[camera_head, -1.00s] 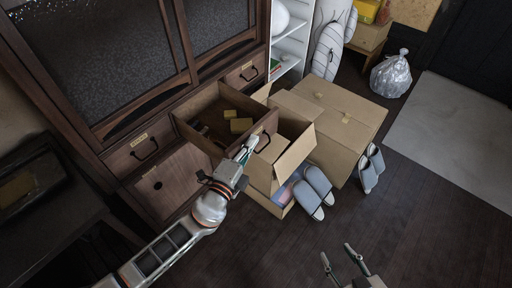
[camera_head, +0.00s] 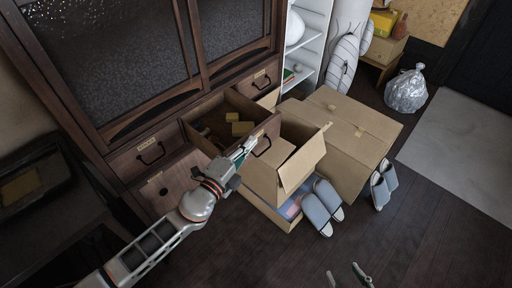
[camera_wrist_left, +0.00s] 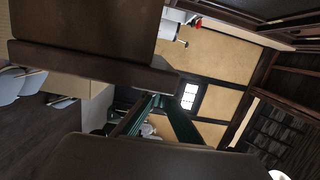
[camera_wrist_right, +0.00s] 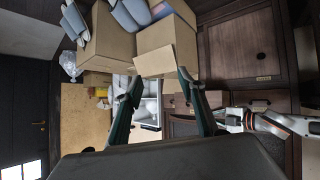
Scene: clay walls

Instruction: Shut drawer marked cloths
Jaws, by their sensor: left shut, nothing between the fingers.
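The wooden cabinet (camera_head: 172,185) has one drawer (camera_head: 213,122) pulled out in its middle, with yellow blocks inside. Its front has a dark handle (camera_head: 262,147) and a small label too small to read. My left gripper (camera_head: 247,145) is shut and empty, with its tips at the outside of that drawer front; I cannot tell if they touch. In the left wrist view its fingers (camera_wrist_left: 160,101) meet beside a brown wooden panel. My right gripper (camera_head: 346,277) is open and empty over the floor, low in the head view; its spread fingers show in the right wrist view (camera_wrist_right: 160,80).
Closed labelled drawers flank the open one, at left (camera_head: 147,153) and right (camera_head: 258,78). An open cardboard box (camera_head: 266,178) stands close to the drawer's right side, with a larger box (camera_head: 345,140) behind. Grey slippers (camera_head: 323,205) lie beside them.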

